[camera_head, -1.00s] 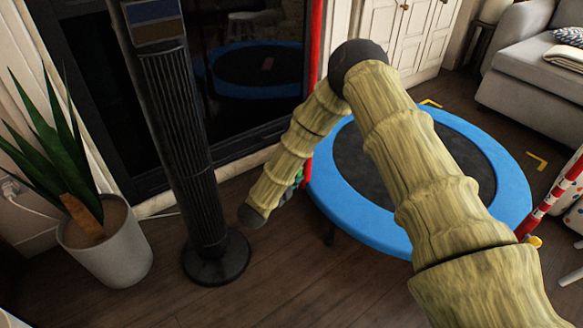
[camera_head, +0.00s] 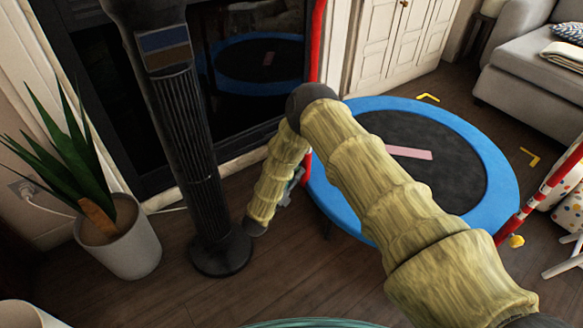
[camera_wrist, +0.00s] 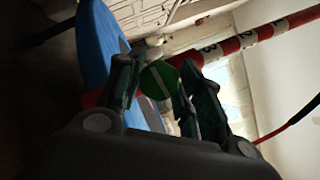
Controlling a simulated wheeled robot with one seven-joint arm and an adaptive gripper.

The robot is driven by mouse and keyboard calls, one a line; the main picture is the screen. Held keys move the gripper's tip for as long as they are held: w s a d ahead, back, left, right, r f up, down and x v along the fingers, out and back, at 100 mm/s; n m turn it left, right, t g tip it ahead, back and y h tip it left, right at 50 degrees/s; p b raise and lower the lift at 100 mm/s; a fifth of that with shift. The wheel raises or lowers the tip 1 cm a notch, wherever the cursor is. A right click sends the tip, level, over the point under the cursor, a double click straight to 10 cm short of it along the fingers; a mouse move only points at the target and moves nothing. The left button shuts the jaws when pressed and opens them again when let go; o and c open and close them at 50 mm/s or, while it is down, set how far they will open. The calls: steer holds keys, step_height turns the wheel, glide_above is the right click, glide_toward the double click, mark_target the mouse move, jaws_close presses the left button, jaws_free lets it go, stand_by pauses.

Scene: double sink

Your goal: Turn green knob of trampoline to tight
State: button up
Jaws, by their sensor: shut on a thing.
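The trampoline has a blue padded rim (camera_head: 482,142) and a dark round mat, and stands right of centre in the head view, partly behind my arm. Its blue rim also shows in the wrist view (camera_wrist: 92,45). The green knob (camera_wrist: 157,81), round with a pale line across its face, sits at the middle of the wrist view beside a red pole. My gripper (camera_wrist: 160,76) is shut on it, with one finger on each side. In the head view my arm hides the knob, and only a little of the gripper shows beside the trampoline's left edge.
A black tower fan (camera_head: 188,150) and a potted plant (camera_head: 122,240) stand on the left. A white cabinet (camera_head: 395,45) and grey sofa (camera_head: 530,80) are behind. A red-and-white pole (camera_head: 545,190) rises at right. The wooden floor at front left is partly clear.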

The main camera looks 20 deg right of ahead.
steer(key=shift+w+a+r+m+h+p, duration=0.1)
steer(key=shift+r+m+h+p, duration=0.15)
steer(key=shift+m+h+p, duration=0.5)
steer(key=shift+m+g, duration=0.3)
steer(key=shift+m, duration=0.05)
steer(key=o, duration=1)
steer(key=shift+o, duration=0.2)
steer(key=shift+f, duration=0.1)
steer(key=v, duration=1.2)
